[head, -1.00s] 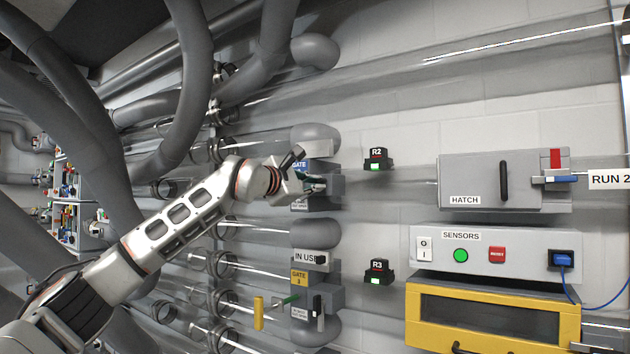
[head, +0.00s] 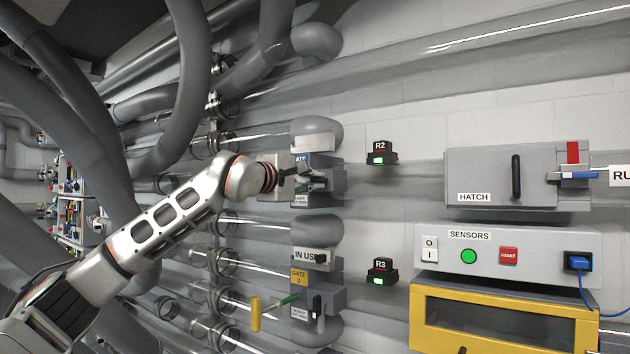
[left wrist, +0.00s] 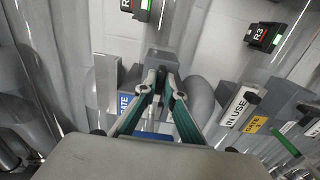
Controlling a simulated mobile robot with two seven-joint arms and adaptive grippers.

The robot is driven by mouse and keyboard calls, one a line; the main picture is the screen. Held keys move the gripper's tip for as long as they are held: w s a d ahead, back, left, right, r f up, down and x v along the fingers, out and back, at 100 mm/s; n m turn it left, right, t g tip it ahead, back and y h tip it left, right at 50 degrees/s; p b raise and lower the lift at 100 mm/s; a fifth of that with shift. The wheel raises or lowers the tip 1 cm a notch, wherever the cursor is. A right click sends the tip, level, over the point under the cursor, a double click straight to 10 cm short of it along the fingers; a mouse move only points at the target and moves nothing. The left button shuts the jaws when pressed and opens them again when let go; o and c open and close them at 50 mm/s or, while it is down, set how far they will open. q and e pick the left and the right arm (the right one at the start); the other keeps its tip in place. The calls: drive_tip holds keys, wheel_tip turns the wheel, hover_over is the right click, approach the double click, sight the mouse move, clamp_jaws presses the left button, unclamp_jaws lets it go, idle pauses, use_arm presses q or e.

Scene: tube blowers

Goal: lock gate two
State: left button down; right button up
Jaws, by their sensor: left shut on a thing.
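Gate two is the grey box with a blue GATE label (head: 301,160) on the wall pipe in the head view. My left gripper (head: 318,182) is at its front and hides much of it. In the left wrist view the blue label (left wrist: 123,104) shows left of the fingers. My left gripper (left wrist: 161,76) is shut on a small dark part (left wrist: 161,73) at the grey box (left wrist: 161,56); the fingertips mostly hide this part. My right gripper is not in view.
Below is gate three with a yellow label (head: 300,277), a green rod (head: 289,299) and an IN USE sign (head: 305,256). R2 (head: 381,153) and R3 (head: 382,271) indicators show green lights. The hatch box (head: 490,180) and sensors panel (head: 450,253) are at right.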

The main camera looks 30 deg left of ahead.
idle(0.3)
use_arm(q)
drive_tip(key=c, duration=2.1)
unclamp_jaws()
drive_tip(key=shift+c, duration=0.2)
drive_tip(key=s, duration=1.2)
drive_tip(key=shift+a, duration=0.4)
